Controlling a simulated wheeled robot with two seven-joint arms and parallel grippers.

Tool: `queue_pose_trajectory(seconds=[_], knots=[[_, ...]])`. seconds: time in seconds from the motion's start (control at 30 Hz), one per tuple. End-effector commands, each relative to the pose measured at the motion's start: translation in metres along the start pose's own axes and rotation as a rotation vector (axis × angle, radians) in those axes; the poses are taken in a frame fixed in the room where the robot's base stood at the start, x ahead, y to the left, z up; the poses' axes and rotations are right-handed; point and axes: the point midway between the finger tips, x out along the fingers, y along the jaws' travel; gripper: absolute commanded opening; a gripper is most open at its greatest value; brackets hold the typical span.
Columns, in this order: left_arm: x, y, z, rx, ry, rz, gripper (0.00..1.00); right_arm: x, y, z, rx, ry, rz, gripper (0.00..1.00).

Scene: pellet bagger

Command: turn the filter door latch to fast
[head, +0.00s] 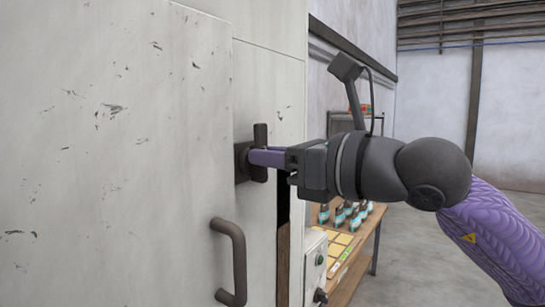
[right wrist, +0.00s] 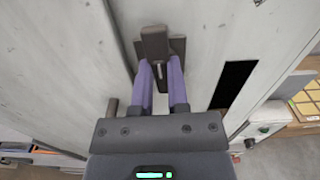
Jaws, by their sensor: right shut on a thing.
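The filter door latch (head: 260,136) is a dark grey-brown handle on a plate, fixed to the pale, scuffed cabinet face. In the head view its bar stands about upright. It also shows in the right wrist view (right wrist: 154,42), at the top middle. My right gripper (head: 256,157) reaches in from the right, its purple fingers at the latch. In the right wrist view the fingers (right wrist: 158,66) lie either side of the latch's lower part and are shut on it. Their tips are partly hidden by the latch. My left gripper is not in view.
A dark pull handle (head: 238,262) sticks out from the door below the latch. A black opening (head: 283,205) lies right of it. A control box (head: 315,262) with knobs stands beside a wooden table (head: 352,268) holding yellow cards and several bottle-like items. Open floor lies at far right.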

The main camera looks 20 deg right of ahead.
Motion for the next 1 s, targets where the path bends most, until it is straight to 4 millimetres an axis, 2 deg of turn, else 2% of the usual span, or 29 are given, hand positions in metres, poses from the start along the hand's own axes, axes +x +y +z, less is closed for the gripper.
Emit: queue_pose_trajectory(seconds=[0.27, 1.0], knots=[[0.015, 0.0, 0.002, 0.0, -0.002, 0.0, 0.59, 0.0, 0.003, -0.002, -0.18, -0.005, 0.001, 0.0], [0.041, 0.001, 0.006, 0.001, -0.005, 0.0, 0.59, 0.0, 0.01, -0.004, -0.883, -0.003, -0.001, 0.0]])
